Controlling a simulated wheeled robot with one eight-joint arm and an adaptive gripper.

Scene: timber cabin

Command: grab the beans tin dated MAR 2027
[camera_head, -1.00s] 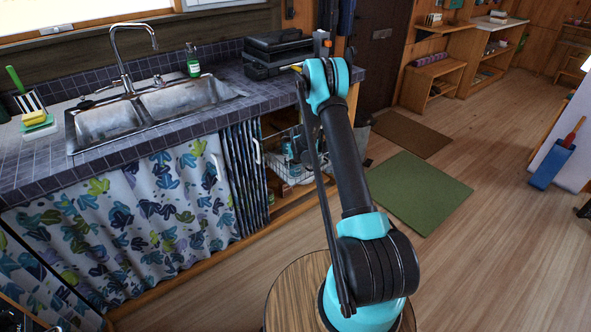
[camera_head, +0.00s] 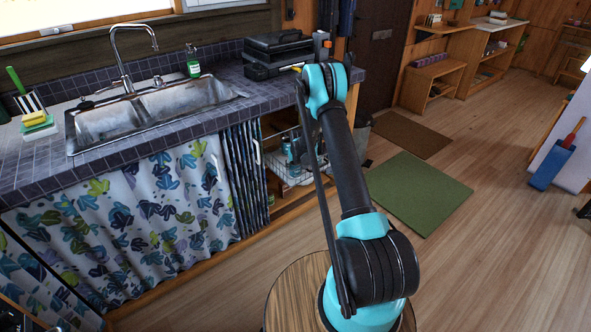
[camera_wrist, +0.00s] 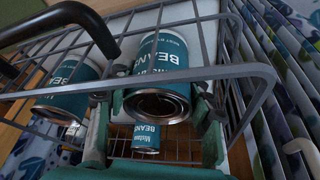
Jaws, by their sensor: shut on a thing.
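Several beans tins with teal labels and white print show in the wrist view. The middle tin (camera_wrist: 160,80) is between the two fingers of my gripper (camera_wrist: 155,104), which is shut on it. Its dark lower end faces the camera, and I cannot read a date on it. In the head view my gripper is mostly hidden at the cabinet opening.
The basket also shows in the head view (camera_head: 293,178), inside the open cabinet under the counter (camera_head: 240,95). A patterned curtain (camera_head: 130,220) hangs left of the opening. Floor with a green mat (camera_head: 418,192) is clear to the right.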

